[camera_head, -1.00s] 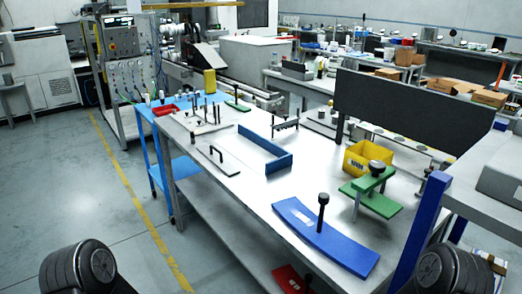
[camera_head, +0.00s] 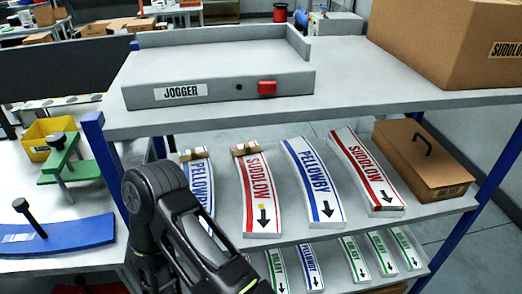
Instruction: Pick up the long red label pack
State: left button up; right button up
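Two curved red-and-white label packs marked SUDDLOW lie on the upper shelf under the grey rack top. The left red pack (camera_head: 257,190) has a brown band across its far end and a small yellow mark near its arrow. The right red pack (camera_head: 365,172) shows no band. They look close in length; I cannot tell which is longer. Blue PELLOWBY packs lie beside them: one (camera_head: 312,180) between the two, and a banded one (camera_head: 198,180) at the left, partly hidden by my arm. Neither gripper is in view; only links of one arm show.
Short green packs (camera_head: 354,258) and others lie on the shelf below. A brown box with a handle (camera_head: 422,158) stands right of the packs. The rack top (camera_head: 340,95) overhangs them, carrying a JOGGER tray (camera_head: 220,90) and a carton (camera_head: 450,40). A blue post (camera_head: 104,160) stands left.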

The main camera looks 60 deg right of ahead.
aim_at(381, 200)
jog(key=z, duration=2.9)
jog(key=i+l+z, duration=0.25)
jog(key=i+l, duration=0.15)
jog(key=l, duration=0.2)
jog(key=i+l+z, duration=0.3)
jog(key=i+l, duration=0.15)
